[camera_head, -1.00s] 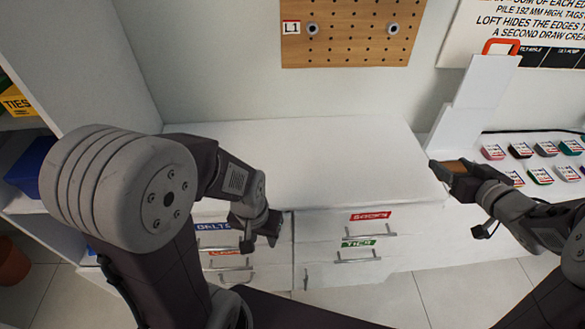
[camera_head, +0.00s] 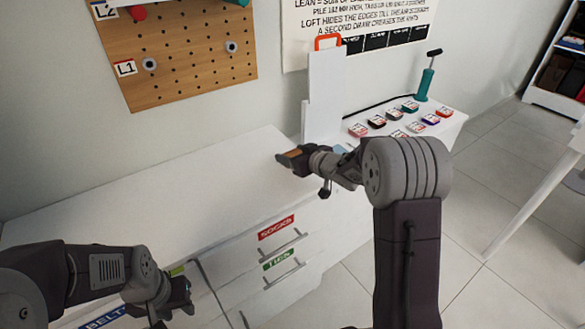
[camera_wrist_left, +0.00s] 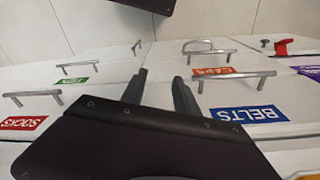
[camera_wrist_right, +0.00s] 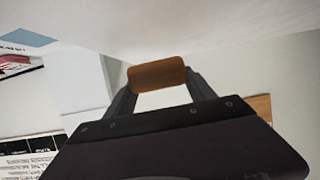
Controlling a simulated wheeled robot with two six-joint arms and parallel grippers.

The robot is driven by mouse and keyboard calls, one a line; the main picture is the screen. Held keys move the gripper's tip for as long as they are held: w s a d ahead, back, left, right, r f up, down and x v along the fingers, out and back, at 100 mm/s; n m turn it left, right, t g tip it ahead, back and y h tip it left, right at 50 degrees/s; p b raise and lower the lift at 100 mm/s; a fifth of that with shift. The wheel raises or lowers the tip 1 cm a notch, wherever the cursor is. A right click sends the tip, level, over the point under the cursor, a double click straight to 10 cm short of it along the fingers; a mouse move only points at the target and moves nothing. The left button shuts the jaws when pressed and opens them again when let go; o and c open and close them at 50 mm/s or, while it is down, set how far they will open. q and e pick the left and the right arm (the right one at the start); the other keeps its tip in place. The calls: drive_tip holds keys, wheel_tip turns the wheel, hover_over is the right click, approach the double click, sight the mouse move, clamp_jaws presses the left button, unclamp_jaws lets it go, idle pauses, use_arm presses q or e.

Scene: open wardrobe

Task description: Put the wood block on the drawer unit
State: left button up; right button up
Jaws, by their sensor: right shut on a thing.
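The wood block (camera_head: 292,153) is brown and held in my right gripper (camera_head: 284,158). In the right wrist view the block (camera_wrist_right: 157,74) sits between the two fingertips. The drawer unit has a white, bare top (camera_head: 150,195) and labelled drawer fronts. In the head view the block appears over the right end of the top; I cannot tell its height above it. My left gripper (camera_head: 180,300) is low in front of the drawer fronts. In the left wrist view its fingers (camera_wrist_left: 160,88) are apart with nothing between them.
A white upright panel (camera_head: 323,95) with a red-orange handle stands behind the unit's right end. A side table holds several small labelled items (camera_head: 377,121) and a teal pump-like object (camera_head: 426,80). A pegboard (camera_head: 180,50) hangs on the wall. The unit's top is free.

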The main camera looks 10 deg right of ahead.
wheel_tip(320, 180, down, 4)
drive_tip(key=shift+f+b, duration=0.1)
drive_tip(key=shift+b, duration=1.1)
drive_tip(key=o, duration=1.4)
